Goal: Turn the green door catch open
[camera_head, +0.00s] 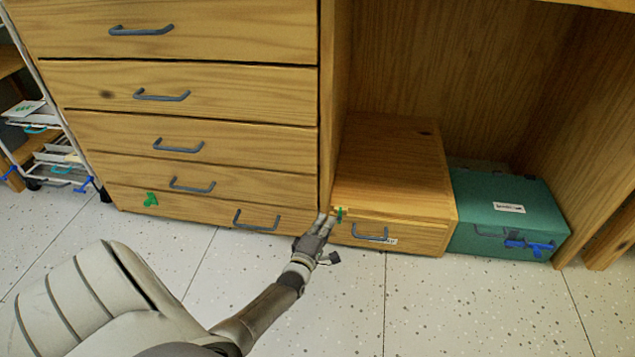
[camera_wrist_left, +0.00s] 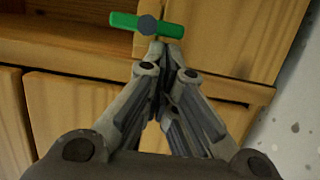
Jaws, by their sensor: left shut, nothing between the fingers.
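The green door catch (camera_head: 339,214) is a small bar on the front of the low wooden box, near its upper left corner. In the left wrist view the catch (camera_wrist_left: 122,19) is a green bar with a dark round pivot at its middle, lying nearly level across the picture. My left gripper (camera_head: 326,219) is at the box front, just left of the catch. In the left wrist view its fingers (camera_wrist_left: 164,52) are shut and empty, with the tips just below the pivot. I cannot tell whether they touch the catch. My right gripper is out of view.
A wooden drawer unit (camera_head: 200,90) with dark handles stands left of the box (camera_head: 395,160). A teal case (camera_head: 515,215) with a blue catch (camera_head: 529,245) stands at right. The speckled floor (camera_head: 440,310) in front is clear.

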